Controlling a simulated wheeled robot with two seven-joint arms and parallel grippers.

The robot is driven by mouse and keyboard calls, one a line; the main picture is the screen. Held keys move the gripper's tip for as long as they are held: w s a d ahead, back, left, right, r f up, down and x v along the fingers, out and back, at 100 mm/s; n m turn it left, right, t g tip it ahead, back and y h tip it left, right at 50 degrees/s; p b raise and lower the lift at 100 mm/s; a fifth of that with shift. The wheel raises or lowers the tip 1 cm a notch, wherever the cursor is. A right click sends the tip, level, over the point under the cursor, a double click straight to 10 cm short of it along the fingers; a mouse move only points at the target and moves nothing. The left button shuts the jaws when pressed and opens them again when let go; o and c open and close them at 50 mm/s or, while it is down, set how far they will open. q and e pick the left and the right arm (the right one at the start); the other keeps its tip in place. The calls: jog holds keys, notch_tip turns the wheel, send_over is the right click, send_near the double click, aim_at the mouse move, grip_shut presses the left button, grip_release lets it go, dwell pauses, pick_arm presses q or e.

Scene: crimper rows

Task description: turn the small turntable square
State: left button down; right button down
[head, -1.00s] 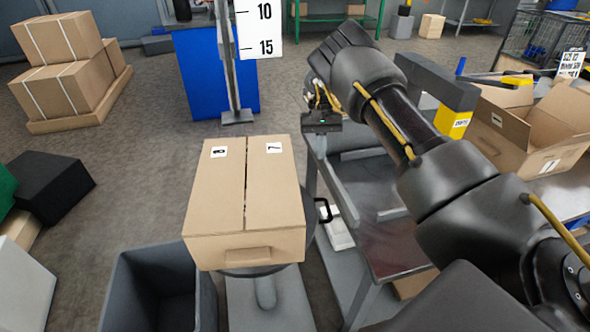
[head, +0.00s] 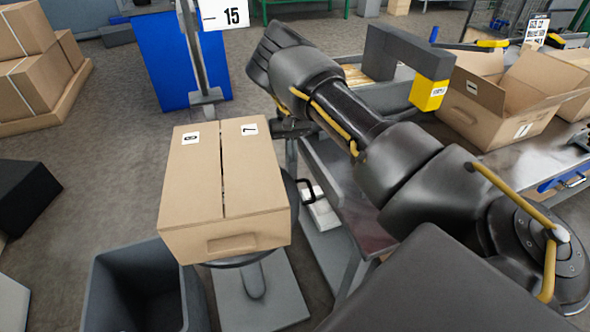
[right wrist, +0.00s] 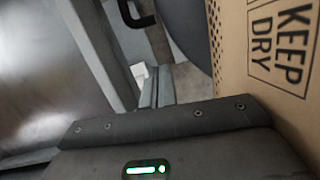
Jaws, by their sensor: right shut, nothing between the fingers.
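A closed cardboard box (head: 232,180) sits on the small turntable, whose dark round disc (head: 290,190) shows past the box's right side and under its front edge. The box looks slightly askew in the head view. A black looped handle (head: 306,188) sticks out from the turntable's right. My right gripper (head: 284,128) is shut and empty beside the box's far right corner, partly hidden by my arm; I cannot tell whether it touches. In the right wrist view the box's "KEEP DRY" side (right wrist: 284,50) is close, with the disc (right wrist: 188,30) beside it. My left gripper is out of view.
A grey open bin (head: 140,262) stands at the turntable's front left. A metal workbench (head: 350,205) lies close on the right, with open cartons (head: 515,105) and a grey-and-yellow block (head: 410,60). A blue cabinet and post (head: 200,70) stand behind.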

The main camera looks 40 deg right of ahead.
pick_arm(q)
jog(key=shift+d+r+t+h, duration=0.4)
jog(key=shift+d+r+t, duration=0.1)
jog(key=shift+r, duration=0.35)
pick_arm(e)
jog(key=shift+s+a+f, duration=0.3)
jog(key=shift+s, duration=0.35)
jog(key=shift+s+a+f, duration=0.3)
jog(key=shift+s+a, duration=0.05)
jog(key=shift+s, duration=0.3)
jog(key=shift+s+a+f, duration=0.3)
jog(key=shift+s, duration=0.35)
